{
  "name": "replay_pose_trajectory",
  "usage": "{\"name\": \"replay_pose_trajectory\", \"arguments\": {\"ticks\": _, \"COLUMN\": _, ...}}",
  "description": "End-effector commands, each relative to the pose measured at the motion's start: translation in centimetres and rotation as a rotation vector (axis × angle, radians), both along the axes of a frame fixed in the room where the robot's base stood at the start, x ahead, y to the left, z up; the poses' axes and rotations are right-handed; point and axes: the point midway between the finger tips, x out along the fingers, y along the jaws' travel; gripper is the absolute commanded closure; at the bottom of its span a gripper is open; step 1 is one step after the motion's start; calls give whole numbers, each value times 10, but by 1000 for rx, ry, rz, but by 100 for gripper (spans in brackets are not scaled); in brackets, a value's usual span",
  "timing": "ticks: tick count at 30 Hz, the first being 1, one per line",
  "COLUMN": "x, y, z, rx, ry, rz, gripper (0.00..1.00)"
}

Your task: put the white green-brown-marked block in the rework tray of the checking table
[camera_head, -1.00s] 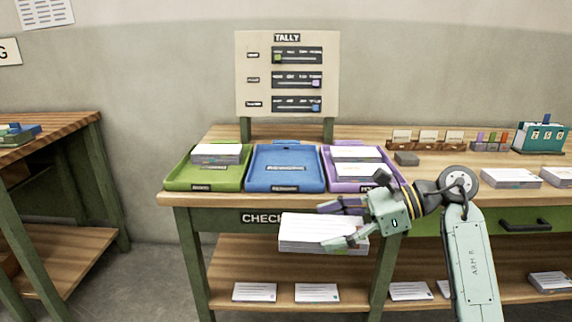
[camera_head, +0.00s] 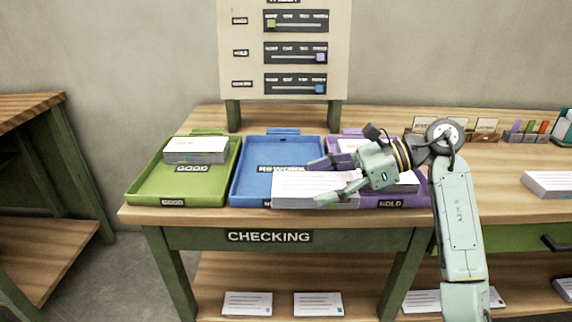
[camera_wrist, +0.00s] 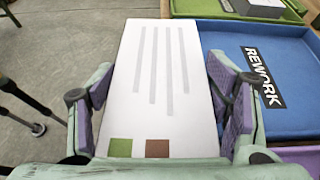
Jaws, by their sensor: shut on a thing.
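My gripper (camera_head: 335,180) is shut on the white block (camera_head: 305,186). In the wrist view the block (camera_wrist: 150,85) lies between the two purple-padded fingers, with grey lines on its top and a green and a brown square at its near end. The blue rework tray (camera_head: 245,172) stands on the checking table (camera_head: 160,214), in the middle of three trays. In the head view the block overlaps the tray's front right part. In the wrist view the tray (camera_wrist: 300,118) lies to the right of the block. The block's height over the tray is hard to tell.
The green good tray (camera_head: 147,182) at left holds a block stack (camera_head: 195,150). The purple hold tray (camera_head: 418,200) at right is partly hidden by my gripper and holds blocks. A tally board (camera_head: 240,70) stands behind. The rework tray's visible floor is empty.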

Motion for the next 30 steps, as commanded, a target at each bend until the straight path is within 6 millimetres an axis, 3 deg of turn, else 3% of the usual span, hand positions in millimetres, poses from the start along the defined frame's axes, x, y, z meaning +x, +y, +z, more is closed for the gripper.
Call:
{"name": "replay_pose_trajectory", "arguments": {"ticks": 6, "x": 52, "y": 34, "z": 0, "rx": 2, "ry": 3, "rz": 3, "gripper": 66}}
{"name": "replay_pose_trajectory", "arguments": {"ticks": 13, "x": 93, "y": 59, "z": -7, "rx": 1, "ry": 2, "rz": 1, "gripper": 66}}
{"name": "replay_pose_trajectory", "arguments": {"ticks": 21, "x": 111, "y": 70, "z": -10, "rx": 1, "ry": 0, "rz": 1, "gripper": 66}}
{"name": "replay_pose_trajectory", "arguments": {"ticks": 30, "x": 111, "y": 69, "z": -46, "rx": 1, "ry": -1, "rz": -1, "gripper": 66}}
